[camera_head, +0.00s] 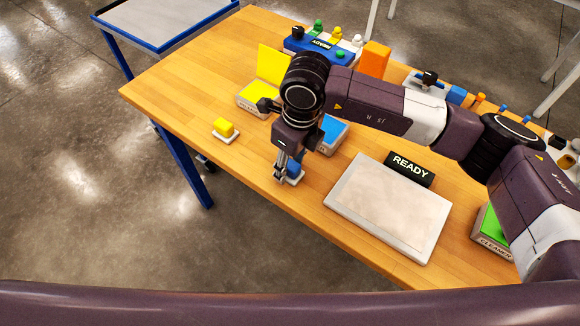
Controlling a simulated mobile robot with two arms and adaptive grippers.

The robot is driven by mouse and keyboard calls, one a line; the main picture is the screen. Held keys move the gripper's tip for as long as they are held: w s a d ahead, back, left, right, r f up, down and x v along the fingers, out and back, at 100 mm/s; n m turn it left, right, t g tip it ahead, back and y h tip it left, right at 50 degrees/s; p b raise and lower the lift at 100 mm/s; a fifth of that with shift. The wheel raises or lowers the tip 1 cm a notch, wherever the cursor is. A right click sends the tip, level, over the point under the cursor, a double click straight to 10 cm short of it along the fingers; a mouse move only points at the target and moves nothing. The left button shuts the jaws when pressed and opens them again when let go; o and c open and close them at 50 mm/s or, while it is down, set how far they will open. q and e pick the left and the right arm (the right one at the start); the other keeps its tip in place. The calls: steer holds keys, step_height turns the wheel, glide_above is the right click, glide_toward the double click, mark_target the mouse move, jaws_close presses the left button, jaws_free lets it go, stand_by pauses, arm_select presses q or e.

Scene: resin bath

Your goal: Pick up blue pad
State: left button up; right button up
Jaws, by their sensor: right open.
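The blue pad (297,177), a small blue block on a pale base, sits near the front edge of the wooden table, partly hidden by my gripper. My right gripper (284,170) is open and points down, with its fingers at the pad. I cannot tell whether they touch it. My left gripper is out of view.
A yellow pad (225,127) sits to the left. Behind my gripper are a yellow-lidded box (270,68) and a blue-topped box (334,133). A pale flat panel (388,207) with a READY sign (409,170) lies to the right.

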mark_target(290, 164)
steer(key=shift+c, duration=0.5)
jaws_close()
steer(key=shift+r, duration=0.15)
step_height(290, 164, up, 20)
steer(key=b, duration=0.3)
steer(key=shift+b, duration=0.35)
steer(key=c, duration=0.6)
jaws_free()
steer(key=c, duration=0.4)
